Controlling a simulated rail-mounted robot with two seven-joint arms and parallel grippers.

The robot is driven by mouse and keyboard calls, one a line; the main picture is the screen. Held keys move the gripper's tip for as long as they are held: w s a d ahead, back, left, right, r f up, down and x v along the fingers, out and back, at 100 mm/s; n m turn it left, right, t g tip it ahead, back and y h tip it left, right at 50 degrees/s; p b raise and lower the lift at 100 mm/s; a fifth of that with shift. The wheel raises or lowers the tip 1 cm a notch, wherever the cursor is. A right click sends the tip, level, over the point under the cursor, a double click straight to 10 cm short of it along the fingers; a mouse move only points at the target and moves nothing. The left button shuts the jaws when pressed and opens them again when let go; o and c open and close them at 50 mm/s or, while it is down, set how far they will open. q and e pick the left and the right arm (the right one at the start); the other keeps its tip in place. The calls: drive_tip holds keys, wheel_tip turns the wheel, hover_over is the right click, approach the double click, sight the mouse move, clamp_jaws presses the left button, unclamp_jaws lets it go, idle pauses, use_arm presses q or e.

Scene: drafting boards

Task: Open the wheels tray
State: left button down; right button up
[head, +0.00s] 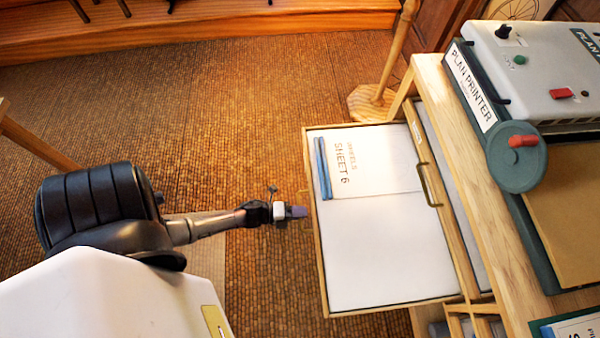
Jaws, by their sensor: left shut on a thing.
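The wheels tray (385,258) is a shallow, light wooden drawer, pulled well out of the cabinet to the left. A white sheet (365,165) marked "SHEET 6" with a blue strip along its left edge lies in its far part. My left gripper (297,211) is at the tray's outer front edge, shut on its handle, which is mostly hidden by the fingers. My right gripper is not in view.
Another drawer front with a brass handle (428,186) shows at the cabinet face. A plan printer (545,75) with a green crank disc (516,157) stands on the cabinet. A wooden stand (372,102) is behind the tray. The brown floor (250,100) to the left is clear.

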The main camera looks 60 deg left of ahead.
use_arm(q)
drive_tip(key=c, duration=1.2)
unclamp_jaws()
drive_tip(key=shift+s, duration=0.1)
drive_tip(key=p+v, duration=0.3)
drive_tip(key=v, duration=1)
drive_tip(key=shift+s+a+r, duration=0.1)
drive_tip(key=shift+s+a, duration=0.05)
drive_tip(key=shift+s, duration=0.15)
